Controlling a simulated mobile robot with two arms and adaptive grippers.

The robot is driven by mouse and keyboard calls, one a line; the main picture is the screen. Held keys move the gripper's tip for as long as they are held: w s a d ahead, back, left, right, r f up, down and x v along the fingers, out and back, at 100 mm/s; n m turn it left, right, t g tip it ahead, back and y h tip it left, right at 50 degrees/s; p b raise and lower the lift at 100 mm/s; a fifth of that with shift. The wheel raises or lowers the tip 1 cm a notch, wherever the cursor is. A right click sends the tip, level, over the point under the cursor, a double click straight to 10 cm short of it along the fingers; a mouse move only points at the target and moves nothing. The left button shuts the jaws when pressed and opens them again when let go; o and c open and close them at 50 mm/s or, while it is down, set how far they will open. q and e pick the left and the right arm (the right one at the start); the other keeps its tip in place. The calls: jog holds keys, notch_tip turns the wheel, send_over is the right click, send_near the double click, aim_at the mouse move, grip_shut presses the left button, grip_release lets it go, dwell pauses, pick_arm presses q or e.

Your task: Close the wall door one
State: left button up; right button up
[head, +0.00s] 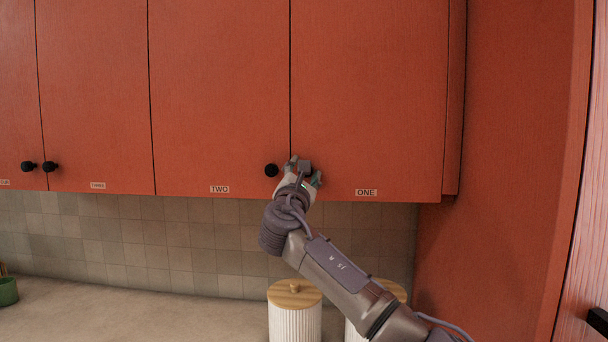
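Wall door one (375,95) is the orange-red cabinet door with the "ONE" label (366,192) at its lower edge. It looks shut or nearly so, about flush with door two beside it; a small gap cannot be ruled out. My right gripper (305,168) is raised at the door's lower left corner, in front of where its knob would be. Its fingers look spread apart. The knob of door one is hidden or cannot be told apart from the gripper, and contact is unclear. My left gripper is not in view.
Door two (220,90), with a black knob (271,170), adjoins on the left, with more doors beyond. White ribbed canisters with wooden lids (295,293) stand on the counter (140,312) below. A tall orange-red panel (505,150) bounds the right side.

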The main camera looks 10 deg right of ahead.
jog(key=shift+f, duration=0.1)
jog(key=v, duration=1.2)
